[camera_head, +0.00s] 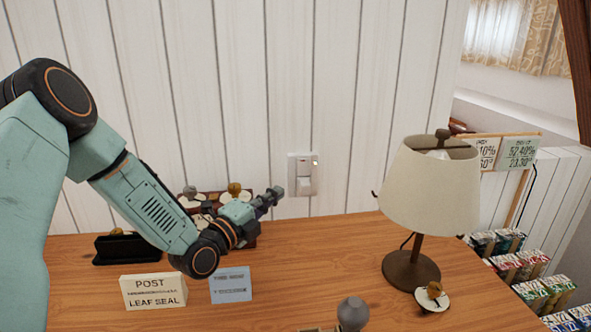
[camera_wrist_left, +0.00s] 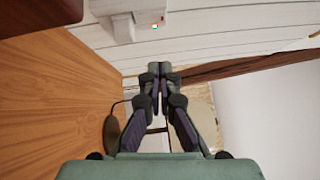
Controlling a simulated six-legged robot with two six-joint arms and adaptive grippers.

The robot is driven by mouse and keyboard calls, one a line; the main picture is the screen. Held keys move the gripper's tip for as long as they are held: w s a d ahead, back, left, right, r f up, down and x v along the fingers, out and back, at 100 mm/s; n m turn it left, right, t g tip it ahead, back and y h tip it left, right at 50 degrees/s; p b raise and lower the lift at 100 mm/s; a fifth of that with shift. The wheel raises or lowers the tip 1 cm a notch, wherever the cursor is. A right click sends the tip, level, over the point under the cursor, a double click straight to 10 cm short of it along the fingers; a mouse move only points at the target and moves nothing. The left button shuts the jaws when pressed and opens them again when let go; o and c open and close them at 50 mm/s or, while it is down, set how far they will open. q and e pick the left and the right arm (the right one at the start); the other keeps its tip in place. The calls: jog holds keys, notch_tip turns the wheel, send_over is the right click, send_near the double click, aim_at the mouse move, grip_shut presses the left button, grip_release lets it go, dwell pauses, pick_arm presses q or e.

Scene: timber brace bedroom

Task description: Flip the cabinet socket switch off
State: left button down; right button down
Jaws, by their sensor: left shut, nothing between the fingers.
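The white socket switch plate (camera_head: 303,174) is on the white plank wall, just above the back edge of the wooden cabinet top. It carries a small red mark, a small bright spot at its right and a white block at its lower part. In the left wrist view the socket (camera_wrist_left: 122,26) is at the top, left of centre. My left gripper (camera_head: 277,192) is shut and empty, just left of the socket in the head view and apparently apart from it. Its closed fingertips (camera_wrist_left: 154,70) show below the socket in the wrist view. My right gripper is not in view.
A table lamp (camera_head: 430,185) stands right of the socket. A black holder (camera_head: 128,248), a POST card (camera_head: 153,291) and a blue card (camera_head: 230,285) are at the left. Round tags lie behind my left forearm. A grey knob (camera_head: 352,313) is at the front. The middle is clear.

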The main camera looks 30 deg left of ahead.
pick_arm(q)
jog(key=b, duration=0.2)
send_near(303, 161)
jog(key=d, duration=0.4)
jog(key=w+a, duration=0.1)
jog(key=w, duration=0.1)
jog(key=w+b, duration=0.1)
jog(key=w, duration=0.1)
jog(key=w+a, duration=0.1)
jog(key=w, duration=0.1)
jog(key=shift+a, duration=0.3)
jog(key=shift+w+a, duration=0.1)
jog(key=shift+w, duration=0.05)
jog(key=shift+f, duration=0.1)
jog(key=shift+w+a+r, duration=0.1)
jog(key=shift+w+r, duration=0.05)
jog(key=shift+r, duration=0.2)
